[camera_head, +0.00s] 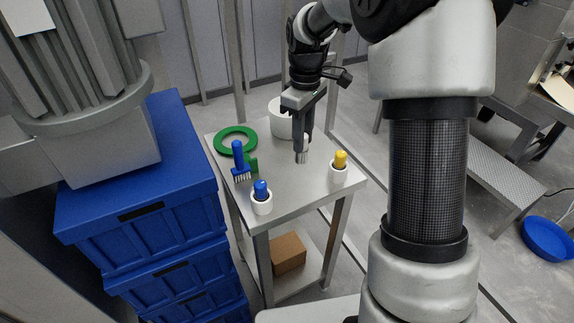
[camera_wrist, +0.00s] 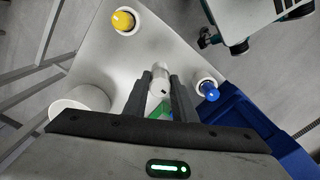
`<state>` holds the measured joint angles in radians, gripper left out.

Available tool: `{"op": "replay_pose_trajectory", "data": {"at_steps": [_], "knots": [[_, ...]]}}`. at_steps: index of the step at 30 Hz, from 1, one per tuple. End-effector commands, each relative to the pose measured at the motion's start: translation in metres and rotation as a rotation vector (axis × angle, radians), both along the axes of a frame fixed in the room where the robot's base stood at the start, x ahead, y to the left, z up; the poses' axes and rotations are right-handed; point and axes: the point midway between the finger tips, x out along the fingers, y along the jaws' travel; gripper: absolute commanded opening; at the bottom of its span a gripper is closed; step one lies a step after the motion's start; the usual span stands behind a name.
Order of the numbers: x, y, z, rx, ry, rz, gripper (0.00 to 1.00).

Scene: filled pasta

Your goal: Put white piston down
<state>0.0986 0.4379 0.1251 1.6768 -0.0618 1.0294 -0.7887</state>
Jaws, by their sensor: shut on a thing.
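My gripper (camera_head: 302,150) is over the middle of the small grey table (camera_head: 290,189), pointing down. In the wrist view my gripper (camera_wrist: 160,90) has its two dark fingers closed around the white piston (camera_wrist: 160,74), a short white cylinder whose end shows between the fingertips. In the head view the fingers largely hide the piston. I cannot tell whether its lower end touches the tabletop.
A yellow-topped white piece (camera_head: 339,167) and a blue-topped one (camera_head: 261,199) stand near the front edge. A blue brush (camera_head: 240,163), green ring (camera_head: 235,131) and white container (camera_head: 280,120) are also on the table. Blue crates (camera_head: 145,190) stand left. Clear tabletop lies in front.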

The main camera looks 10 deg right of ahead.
Motion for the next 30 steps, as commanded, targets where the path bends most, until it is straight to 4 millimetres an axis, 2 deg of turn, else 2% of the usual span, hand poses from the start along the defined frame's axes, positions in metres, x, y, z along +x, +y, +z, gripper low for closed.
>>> {"op": "replay_pose_trajectory", "data": {"at_steps": [1, 6, 13, 18, 28, 29, 30], "knots": [[-0.001, 0.0, -0.011, 0.0, 0.006, 0.007, 0.0], [-0.001, 0.0, -0.04, 0.0, 0.006, 0.006, 0.0], [-0.001, 0.0, -0.059, 0.0, 0.003, 0.004, 0.0], [-0.001, 0.0, -0.084, 0.0, 0.006, 0.003, 0.0], [0.0, 0.0, -0.089, -0.001, 0.001, 0.003, 0.0], [-0.001, 0.0, -0.089, 0.0, 0.001, 0.003, 0.26], [-0.001, 0.0, -0.089, 0.0, 0.001, 0.003, 0.33]]}}
